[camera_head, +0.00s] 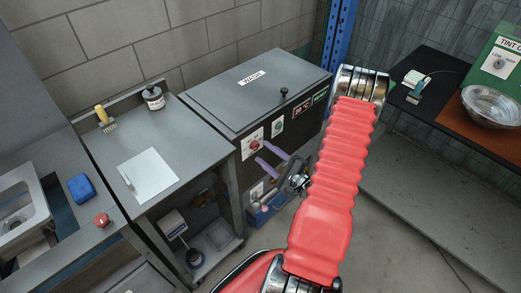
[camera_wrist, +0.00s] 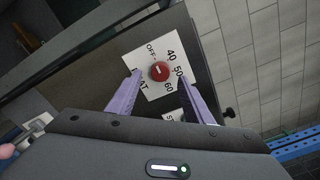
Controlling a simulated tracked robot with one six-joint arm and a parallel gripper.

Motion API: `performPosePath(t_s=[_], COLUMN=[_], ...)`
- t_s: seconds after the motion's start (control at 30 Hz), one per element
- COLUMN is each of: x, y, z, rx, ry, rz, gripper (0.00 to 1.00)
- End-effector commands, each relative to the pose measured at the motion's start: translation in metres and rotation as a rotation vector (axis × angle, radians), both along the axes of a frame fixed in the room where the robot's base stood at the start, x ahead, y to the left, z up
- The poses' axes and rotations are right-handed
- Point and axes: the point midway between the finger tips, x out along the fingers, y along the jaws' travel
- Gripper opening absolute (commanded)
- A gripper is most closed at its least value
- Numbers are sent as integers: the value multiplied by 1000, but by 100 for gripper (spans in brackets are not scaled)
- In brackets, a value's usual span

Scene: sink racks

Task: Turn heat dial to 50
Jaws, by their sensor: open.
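The heat dial (camera_wrist: 158,72) is a round red knob on a white plate marked OFF, 40, 50 and 60. A short pale line shows on the knob; which mark it points to is too small to tell. The dial also shows on the dark front of the wash cabinet (camera_head: 253,145). My gripper (camera_wrist: 159,73) is open, with its two purple fingers on either side of the dial in the wrist view. It also shows in the head view (camera_head: 268,153) in front of the cabinet. Contact with the knob cannot be told.
A second control plate (camera_head: 277,127) and lit displays (camera_head: 303,108) sit right of the dial on the cabinet front. A grey bench (camera_head: 190,165) holding a paper and a jar stands to the left. A black-topped table (camera_head: 440,70) stands at right.

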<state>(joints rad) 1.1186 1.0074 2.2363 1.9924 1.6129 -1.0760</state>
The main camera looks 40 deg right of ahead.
Motion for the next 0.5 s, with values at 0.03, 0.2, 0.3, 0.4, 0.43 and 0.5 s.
performPosePath(t_s=[0.03, 0.2, 0.3, 0.4, 0.43, 0.5], x=[7, 25, 31, 34, 35, 35], y=[1, 2, 2, 2, 2, 2], z=[0, 0, 0, 0, 0, 0], rx=[-1, -1, 0, 1, 1, 1], ry=[-1, 1, 0, 0, 0, 1], rz=[3, 3, 1, 1, 1, 1], gripper=[46, 46, 46, 46, 46, 46])
